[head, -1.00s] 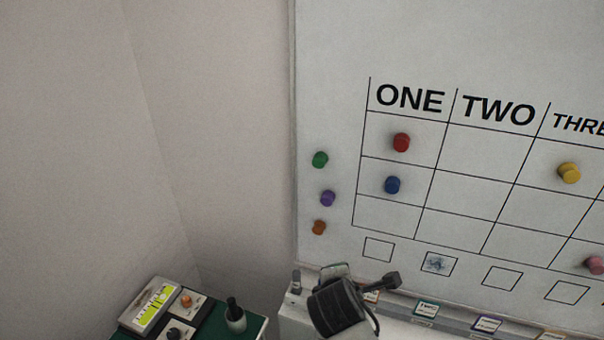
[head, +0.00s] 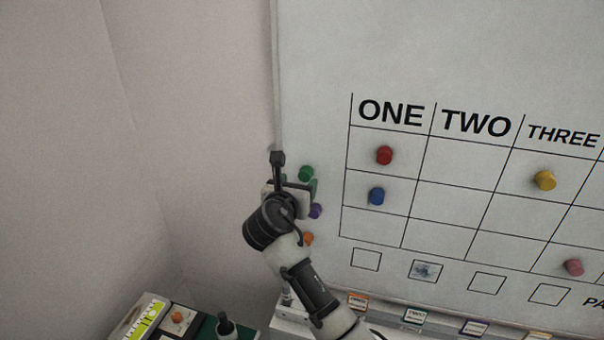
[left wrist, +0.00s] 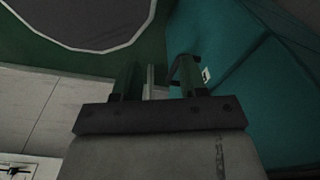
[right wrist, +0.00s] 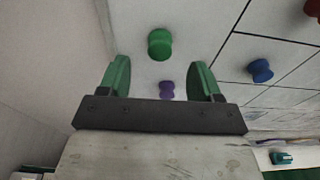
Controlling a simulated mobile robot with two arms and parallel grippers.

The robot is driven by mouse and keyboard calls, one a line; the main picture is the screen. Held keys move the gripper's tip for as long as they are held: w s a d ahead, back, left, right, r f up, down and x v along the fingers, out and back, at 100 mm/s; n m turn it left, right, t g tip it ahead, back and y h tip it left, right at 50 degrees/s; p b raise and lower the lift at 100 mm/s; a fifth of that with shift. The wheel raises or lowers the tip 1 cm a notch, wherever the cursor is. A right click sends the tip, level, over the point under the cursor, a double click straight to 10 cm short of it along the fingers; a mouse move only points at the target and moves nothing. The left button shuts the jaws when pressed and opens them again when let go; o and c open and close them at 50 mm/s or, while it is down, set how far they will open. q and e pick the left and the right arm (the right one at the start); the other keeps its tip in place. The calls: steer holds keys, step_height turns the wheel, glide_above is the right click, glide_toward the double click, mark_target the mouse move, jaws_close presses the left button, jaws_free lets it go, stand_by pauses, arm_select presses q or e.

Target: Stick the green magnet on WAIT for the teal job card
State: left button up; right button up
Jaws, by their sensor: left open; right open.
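The green magnet (head: 306,173) is on the whiteboard left of the grid, above a purple magnet (head: 316,211) and an orange magnet (head: 308,239). My right gripper (head: 296,175) is at the board's left edge, beside the green magnet and partly overlapping it. In the right wrist view the green magnet (right wrist: 160,43) appears beyond the gap between the open, empty fingers (right wrist: 162,78). A teal-edged job card (head: 415,315) stands in the rail under the board. No WAIT label is readable. My left gripper (left wrist: 158,80) is open and empty, seen only in its wrist view.
Red (head: 384,155), blue (head: 376,196), yellow (head: 544,181) and pink (head: 573,267) magnets are on the grid. Below it is a row of boxes, one smudged (head: 425,271). A green-topped bench with a dark-topped bottle (head: 226,328) is at lower left. The wall lies close left.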

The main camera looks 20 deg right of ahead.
mark_target(304, 176)
steer(key=shift+p+x, duration=0.6)
steer(key=shift+x, duration=2.05)
steer(key=shift+c, duration=0.4)
steer(key=c, duration=0.9)
steer(key=shift+s, duration=0.1)
steer(key=shift+f+p+v, duration=0.1)
steer(key=shift+p+v, duration=0.3)
steer(key=shift+v, duration=0.3)
steer(key=shift+f+p+v, duration=0.15)
steer(key=shift+p+v, duration=0.2)
steer(key=shift+v, duration=0.4)
steer(key=shift+f+v, duration=0.15)
steer(key=shift+v, duration=0.85)
steer(key=shift+f+v, duration=0.15)
steer(key=shift+v, duration=0.85)
steer(key=shift+f+v, duration=0.2)
steer(key=shift+v, duration=0.8)
